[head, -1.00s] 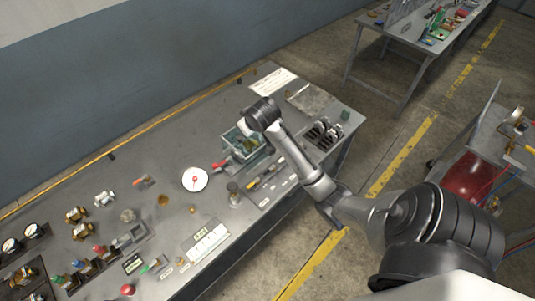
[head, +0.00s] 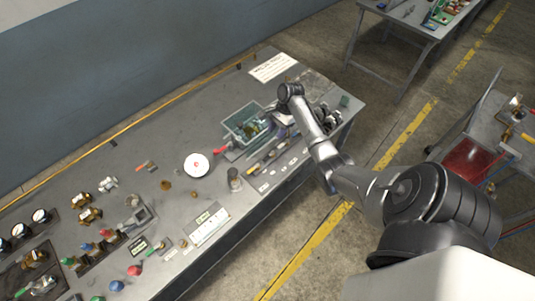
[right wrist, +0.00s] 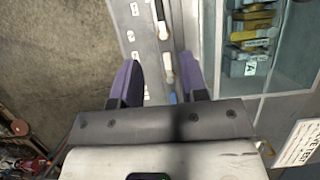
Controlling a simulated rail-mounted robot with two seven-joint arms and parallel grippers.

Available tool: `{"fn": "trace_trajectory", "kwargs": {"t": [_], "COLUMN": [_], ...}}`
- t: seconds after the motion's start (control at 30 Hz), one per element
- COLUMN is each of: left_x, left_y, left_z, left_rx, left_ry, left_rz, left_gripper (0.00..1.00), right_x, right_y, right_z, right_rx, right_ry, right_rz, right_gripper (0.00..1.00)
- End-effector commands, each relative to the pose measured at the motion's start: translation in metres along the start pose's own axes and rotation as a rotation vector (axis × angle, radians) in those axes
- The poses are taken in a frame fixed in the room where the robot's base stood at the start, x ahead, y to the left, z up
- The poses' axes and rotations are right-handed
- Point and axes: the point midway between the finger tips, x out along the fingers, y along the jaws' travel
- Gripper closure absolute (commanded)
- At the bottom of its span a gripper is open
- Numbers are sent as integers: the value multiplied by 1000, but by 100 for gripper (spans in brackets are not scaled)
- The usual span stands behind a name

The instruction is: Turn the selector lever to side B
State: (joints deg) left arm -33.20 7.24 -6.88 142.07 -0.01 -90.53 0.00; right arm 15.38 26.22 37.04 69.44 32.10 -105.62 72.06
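I cannot pick out the selector lever for sure. A red-handled part (head: 222,150) lies beside the green bin (head: 228,129) on the bench in the head view; whether it is the lever is unclear. My right gripper (head: 279,116) is over the bench just right of the bin, partly hidden by its own wrist. In the right wrist view its two purple-padded fingers (right wrist: 158,78) are apart, with nothing gripped between them. Below them lies a strip with pale-handled tools (right wrist: 167,68). A grey block marked A (right wrist: 244,67) is in the bin at right. My left gripper is not in view.
A white disc (head: 197,165) with a red centre, a printed sheet (head: 271,67) and a white panel (head: 208,228) are on the bench. Gauges, valves and coloured knobs crowd its left end. A wheeled cart (head: 505,130) stands at right. Floor lies between.

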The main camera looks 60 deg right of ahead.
Motion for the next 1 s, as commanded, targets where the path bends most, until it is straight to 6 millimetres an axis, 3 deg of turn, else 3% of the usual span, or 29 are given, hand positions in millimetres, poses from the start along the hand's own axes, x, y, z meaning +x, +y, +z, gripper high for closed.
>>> {"fn": "trace_trajectory", "kwargs": {"t": [0.6,1.0], "left_x": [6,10], "left_y": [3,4], "left_z": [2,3], "left_rx": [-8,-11], "left_ry": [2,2], "left_rz": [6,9], "left_gripper": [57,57], "right_x": [105,130], "right_y": [1,1], "right_z": [0,0], "right_rx": [-1,-3], "right_ry": [-1,2], "right_rz": [3,2], "right_gripper": [60,60]}}
